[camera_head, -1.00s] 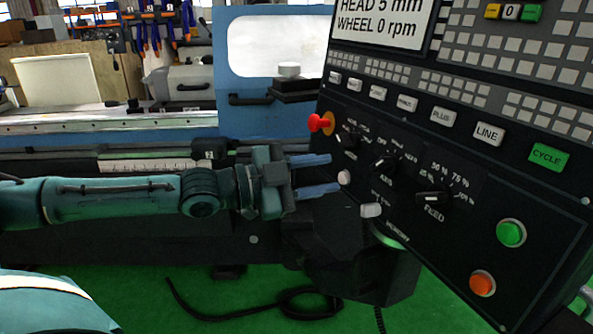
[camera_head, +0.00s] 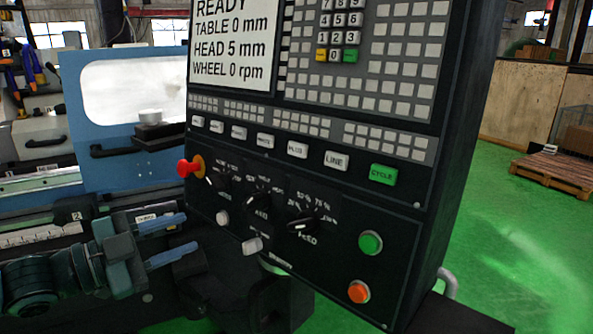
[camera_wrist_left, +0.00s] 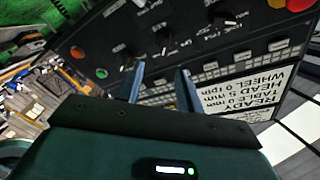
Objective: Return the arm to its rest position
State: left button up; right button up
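My left gripper (camera_head: 165,242) is at the lower left of the head view, in front of and to the left of the control panel (camera_head: 325,240). Its two blue fingers are apart with nothing between them. In the left wrist view the open fingers (camera_wrist_left: 160,84) point toward the panel, which fills the upper right there. The fingers appear apart from the panel's knobs. My right gripper does not show in these frames.
The panel carries a red knob (camera_head: 190,167), a green CYCLE button (camera_head: 383,174), a green button (camera_head: 370,243) and an orange button (camera_head: 359,291). The blue grinder door (camera_head: 130,110) stands behind. A wooden pallet (camera_head: 553,172) lies at the right, with open green floor (camera_head: 500,245) before it.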

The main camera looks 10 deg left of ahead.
pick_arm(q)
jog(key=s+d+f+n+g+h, duration=0.1)
jog(key=s+d+f+n, duration=0.1)
jog(key=d+f, duration=0.7)
jog(key=s+d+f+n+g, duration=0.1)
jog(key=s+d+f, duration=0.2)
jog(key=d+f, duration=0.6)
jog(key=s+a+f+n+y, duration=0.3)
jog(key=s+f+n+y, duration=0.2)
jog(key=f, duration=0.3)
jog(key=s+a+f+n+y+p, duration=0.1)
jog(key=s+a+f+n+y, duration=0.3)
jog(key=f, duration=0.5)
jog(key=shift+s+a+n+y, duration=0.2)
jog(key=shift+s+n+y, duration=0.2)
jog(key=shift+s+n, duration=0.45)
